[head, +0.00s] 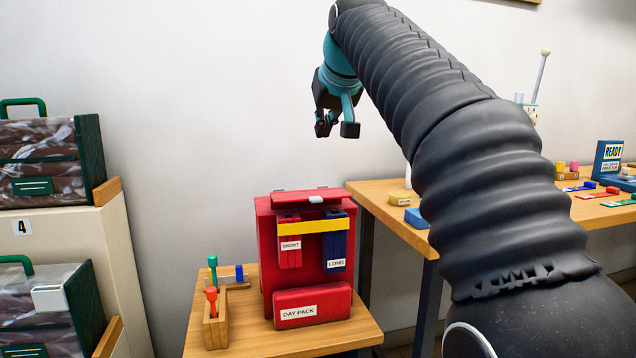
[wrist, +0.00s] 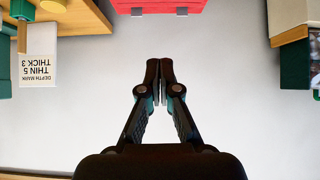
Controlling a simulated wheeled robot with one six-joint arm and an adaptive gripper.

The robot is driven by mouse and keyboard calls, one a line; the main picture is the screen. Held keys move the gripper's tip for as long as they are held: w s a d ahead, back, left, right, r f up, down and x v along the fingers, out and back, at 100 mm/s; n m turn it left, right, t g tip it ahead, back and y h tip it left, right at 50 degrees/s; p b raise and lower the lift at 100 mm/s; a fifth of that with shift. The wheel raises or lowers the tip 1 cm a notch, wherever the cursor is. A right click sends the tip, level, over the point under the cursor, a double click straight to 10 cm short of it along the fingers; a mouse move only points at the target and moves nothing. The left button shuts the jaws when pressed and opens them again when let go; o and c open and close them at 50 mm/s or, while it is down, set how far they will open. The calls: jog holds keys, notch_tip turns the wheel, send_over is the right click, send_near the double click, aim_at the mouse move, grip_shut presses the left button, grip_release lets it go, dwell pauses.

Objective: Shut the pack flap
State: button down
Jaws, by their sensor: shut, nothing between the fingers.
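The red day pack (head: 263,240) stands upright on a small wooden table in the head view. Its red flap (head: 300,195) with a grey tab (head: 316,199) is at the top, and a dark gap shows under it, so it looks raised. A red SHORT piece (head: 290,256) and a blue LONG piece (head: 337,250) sit in the front behind a yellow strap (head: 300,227). My gripper (head: 336,128) is high above the pack, apart from it. In the wrist view my gripper (wrist: 160,66) is shut and empty, with a red part of the pack (wrist: 155,5) at the top edge.
A wooden caddy (head: 215,328) with tools stands left of the pack. A taller table (head: 380,192) with small coloured items is at the right. Bagged comforters (head: 35,165) sit on shelves at the left. The air between gripper and pack looks clear.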

jog(key=s, duration=0.1)
jog(key=g+b, duration=0.1)
jog(key=b, duration=0.2)
send_near(316, 197)
jog(key=w+a+f, duration=0.1)
jog(key=w+f, duration=0.2)
jog(key=w, duration=0.2)
jog(key=shift+s+f, duration=0.15)
jog(key=shift+f, duration=0.55)
